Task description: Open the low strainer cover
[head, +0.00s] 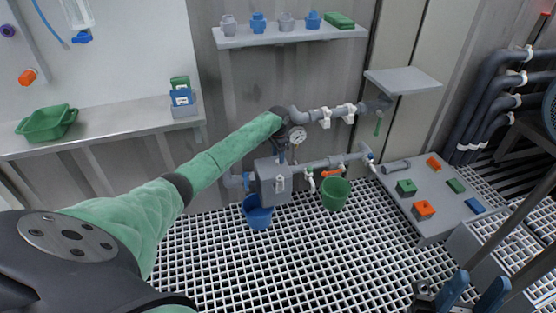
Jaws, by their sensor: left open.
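The low strainer appears to be the grey box (273,182) in the lower pipe run, with a pale latch-like part on its front. Its cover cannot be clearly told apart from the body at this size. My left arm reaches across from the left, its wrist just above and behind the box. My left gripper (283,154) points down at the top of the box, open and partly hidden by its own wrist; contact cannot be told. My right gripper (474,291) is at the bottom right, its blue fingers apart and empty, far from the strainer.
A blue bucket (257,214) stands below the box and a green bucket (336,193) to its right. A gauge (298,134) and upper pipe (325,115) are close to my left wrist. A grey table (433,213) with coloured blocks is right. The grating floor (330,260) in front is clear.

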